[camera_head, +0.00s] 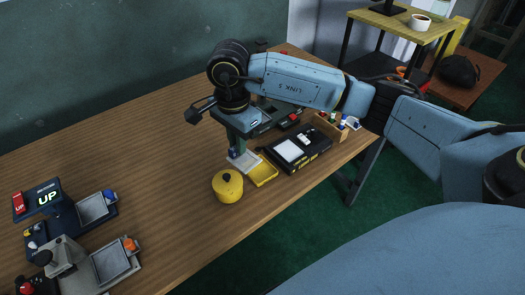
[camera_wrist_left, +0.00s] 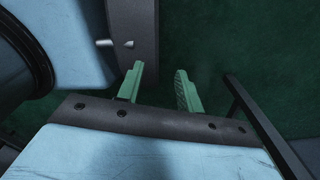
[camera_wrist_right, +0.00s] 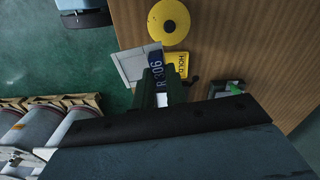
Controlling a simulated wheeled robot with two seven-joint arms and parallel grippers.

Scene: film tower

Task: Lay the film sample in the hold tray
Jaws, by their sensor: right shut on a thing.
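The film sample (camera_head: 246,161) is a pale square sheet with a dark blue tab marked R-306. It also shows in the right wrist view (camera_wrist_right: 133,65). My right gripper (camera_head: 234,149) points down and is shut on the tab; its fingers (camera_wrist_right: 159,92) hide part of it. The yellow hold tray (camera_head: 265,174), lettered HOLD, is right beside the sample and partly hidden; it shows in the right wrist view too (camera_wrist_right: 182,59). I cannot tell the exact gap between sample and tray. My left gripper (camera_wrist_left: 160,88) is open and empty over the green floor.
A yellow round pot (camera_head: 228,187) stands close to the tray. A black case with a white square (camera_head: 300,151) and a wooden box of vials (camera_head: 341,131) stand to the right. Two stations with plates (camera_head: 97,208) (camera_head: 112,261) are at left. The middle of the table is clear.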

